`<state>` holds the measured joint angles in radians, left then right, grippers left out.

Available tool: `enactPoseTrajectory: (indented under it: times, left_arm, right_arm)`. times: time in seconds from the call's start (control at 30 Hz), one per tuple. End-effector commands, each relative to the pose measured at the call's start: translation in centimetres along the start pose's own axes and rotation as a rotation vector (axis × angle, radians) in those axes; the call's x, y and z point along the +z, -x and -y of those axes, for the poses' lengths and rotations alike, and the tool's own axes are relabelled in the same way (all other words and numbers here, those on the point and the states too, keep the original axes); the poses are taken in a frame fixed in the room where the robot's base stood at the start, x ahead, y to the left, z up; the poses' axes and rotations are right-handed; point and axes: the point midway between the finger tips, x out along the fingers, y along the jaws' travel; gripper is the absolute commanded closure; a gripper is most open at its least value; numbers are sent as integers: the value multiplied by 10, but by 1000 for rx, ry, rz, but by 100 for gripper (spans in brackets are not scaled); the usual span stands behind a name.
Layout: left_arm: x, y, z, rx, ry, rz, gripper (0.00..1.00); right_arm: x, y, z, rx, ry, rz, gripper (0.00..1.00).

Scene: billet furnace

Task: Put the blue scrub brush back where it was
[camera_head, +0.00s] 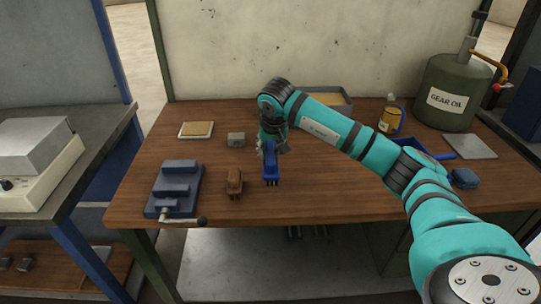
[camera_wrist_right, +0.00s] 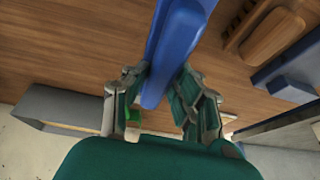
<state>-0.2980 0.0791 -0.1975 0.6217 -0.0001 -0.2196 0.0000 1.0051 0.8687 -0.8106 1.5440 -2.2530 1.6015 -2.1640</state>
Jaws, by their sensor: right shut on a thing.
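The blue scrub brush (camera_head: 271,165) is at the middle of the wooden workbench, right of a brown wooden brush (camera_head: 234,182). My right gripper (camera_head: 270,147) is shut on one end of it, and its other end points toward the bench's front edge. In the right wrist view the blue brush (camera_wrist_right: 178,40) runs up from between the two fingers (camera_wrist_right: 160,80). Whether the brush touches the bench top or hangs just above it, I cannot tell. My left gripper is not in view.
Left of the brushes are a blue vise (camera_head: 175,190), a grey block (camera_head: 236,140) and a framed tan pad (camera_head: 197,130). A yellow can (camera_head: 389,119), a gear oil drum (camera_head: 446,95) and a grey plate (camera_head: 470,146) stand right. The front middle bench is clear.

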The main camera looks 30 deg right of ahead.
Motion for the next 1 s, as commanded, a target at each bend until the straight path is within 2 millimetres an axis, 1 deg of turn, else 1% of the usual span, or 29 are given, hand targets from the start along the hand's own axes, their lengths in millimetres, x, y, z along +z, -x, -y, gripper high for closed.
enactPoseTrajectory:
  times: [0.1, 0.2, 0.3, 0.47, 0.63, 0.67, 0.7, 0.8, 1.0]
  left_arm:
    - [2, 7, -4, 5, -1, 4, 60]
    - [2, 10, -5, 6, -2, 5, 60]
    - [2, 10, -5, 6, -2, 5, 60]
    - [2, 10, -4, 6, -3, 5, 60]
    - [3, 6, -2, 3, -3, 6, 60]
    - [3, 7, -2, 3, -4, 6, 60]
    - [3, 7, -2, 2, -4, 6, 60]
    - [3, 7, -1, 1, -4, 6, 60]
    - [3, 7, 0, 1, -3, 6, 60]
  right_arm:
    - [9, -16, -1, 2, 2, 7, 100]
    - [12, -26, -2, 2, 1, 4, 100]
    - [13, -29, -2, 0, 1, 1, 100]
    - [13, -29, -1, 0, 1, 0, 100]
    - [15, -34, -2, 1, 1, 0, 100]
    - [14, -32, -2, 1, 1, 1, 71]
    - [14, -32, -2, 1, 1, 1, 66]
    - [14, -32, -2, 1, 1, 2, 52]
    - [15, -32, -2, 1, 1, 2, 51]
